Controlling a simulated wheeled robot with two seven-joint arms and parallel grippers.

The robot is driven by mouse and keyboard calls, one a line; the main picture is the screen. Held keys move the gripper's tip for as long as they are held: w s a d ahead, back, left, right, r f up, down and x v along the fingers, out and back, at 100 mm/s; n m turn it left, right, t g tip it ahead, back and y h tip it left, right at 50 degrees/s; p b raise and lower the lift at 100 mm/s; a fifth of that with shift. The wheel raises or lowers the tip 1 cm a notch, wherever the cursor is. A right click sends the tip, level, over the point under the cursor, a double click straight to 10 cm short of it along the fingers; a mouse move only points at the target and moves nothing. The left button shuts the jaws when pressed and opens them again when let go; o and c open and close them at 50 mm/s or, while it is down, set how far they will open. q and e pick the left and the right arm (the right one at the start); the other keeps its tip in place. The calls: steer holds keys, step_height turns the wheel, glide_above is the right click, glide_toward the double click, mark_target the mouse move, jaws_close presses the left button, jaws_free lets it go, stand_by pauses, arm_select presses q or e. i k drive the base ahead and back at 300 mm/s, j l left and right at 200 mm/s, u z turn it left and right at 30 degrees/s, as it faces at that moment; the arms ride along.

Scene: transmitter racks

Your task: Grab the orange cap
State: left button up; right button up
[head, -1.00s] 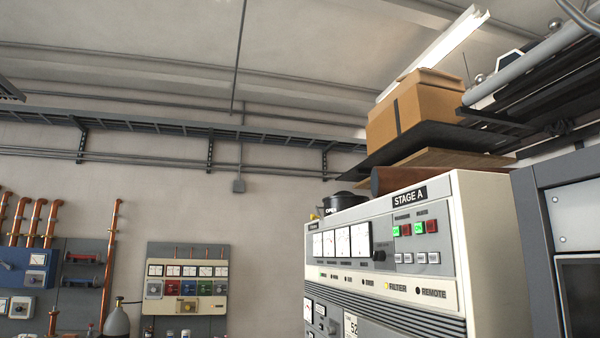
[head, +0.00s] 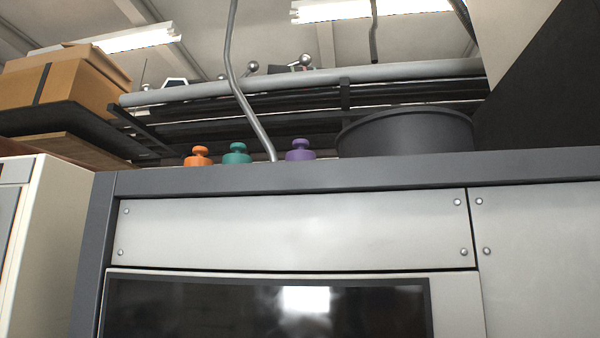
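The orange cap (head: 198,156) stands on top of the grey rack (head: 350,176), near its left end. It has a round knob above a wider body, and its lower edge is hidden behind the rack's front top edge. A teal cap (head: 237,153) of like shape stands just right of it, and a purple cap (head: 300,149) stands further right. Neither of my grippers shows in the head view.
A large dark round tub (head: 405,132) stands on the rack right of the caps. A thin grey conduit (head: 243,95) comes down between the teal and purple caps. A cardboard box (head: 62,84) rests on a dark shelf at left. A cream cabinet (head: 50,225) stands left of the rack.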

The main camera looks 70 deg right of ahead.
mark_target(200, 151)
steer(key=z, duration=1.75)
steer(key=j+z, duration=0.15)
steer(key=j, duration=0.2)
